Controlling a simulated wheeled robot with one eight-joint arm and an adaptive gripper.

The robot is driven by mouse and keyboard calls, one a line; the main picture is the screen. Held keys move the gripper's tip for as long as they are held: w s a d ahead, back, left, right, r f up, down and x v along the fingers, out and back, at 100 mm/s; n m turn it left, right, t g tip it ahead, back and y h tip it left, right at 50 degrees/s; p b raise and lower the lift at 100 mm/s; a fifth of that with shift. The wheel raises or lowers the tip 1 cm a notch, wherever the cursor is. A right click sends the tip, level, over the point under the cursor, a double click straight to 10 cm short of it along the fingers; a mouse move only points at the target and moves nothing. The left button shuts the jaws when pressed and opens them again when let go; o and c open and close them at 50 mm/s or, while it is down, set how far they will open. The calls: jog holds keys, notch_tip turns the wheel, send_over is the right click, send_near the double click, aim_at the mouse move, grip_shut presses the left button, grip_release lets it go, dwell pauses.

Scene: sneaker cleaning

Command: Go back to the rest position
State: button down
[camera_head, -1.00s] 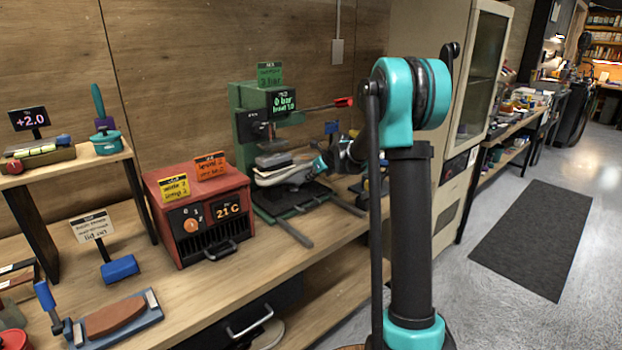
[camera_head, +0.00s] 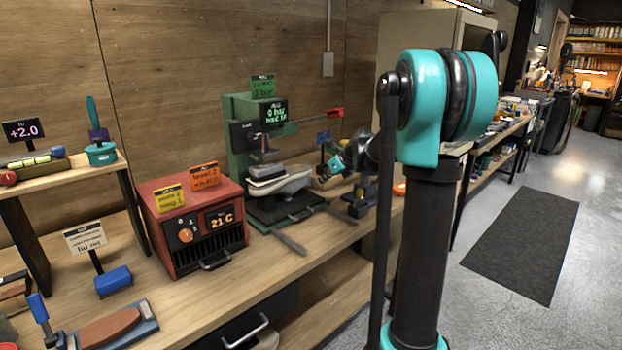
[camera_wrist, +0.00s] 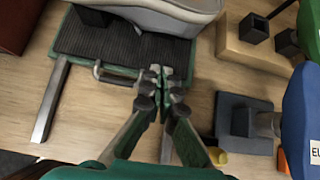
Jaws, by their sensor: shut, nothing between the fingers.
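My gripper (camera_wrist: 160,72) is shut and empty in the wrist view, its fingertips together over the front edge of the press base. In the head view my gripper (camera_head: 324,174) is small and partly hidden by my arm, just right of the sneaker. The pale sneaker (camera_head: 285,184) sits in the green press (camera_head: 240,145), with a dark block on top of it. Part of its sole also shows at the top of the wrist view (camera_wrist: 170,12). The fingers hold no part of the sneaker.
A red heater box (camera_head: 165,238) stands left of the press on the wooden bench. In the wrist view, a wooden block with black posts (camera_wrist: 232,45) and a grey block (camera_wrist: 225,110) lie right of my fingers. The floor beyond my arm is open around a dark mat (camera_head: 525,245).

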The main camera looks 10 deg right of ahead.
jog(key=s+d+f+n+g+h, duration=0.1)
jog(key=s+f+n, duration=0.4)
jog(key=s+n, duration=0.4)
jog(key=s+d+f+n+g+h, duration=0.1)
jog(key=s+f+n, duration=0.5)
jog(key=s, duration=1.1)
jog(key=s+d+f+n+g+h, duration=0.1)
jog(key=s+f+n, duration=0.5)
jog(key=s+n, duration=0.7)
jog(key=shift+d+h, duration=0.55)
jog(key=shift+h, duration=0.55)
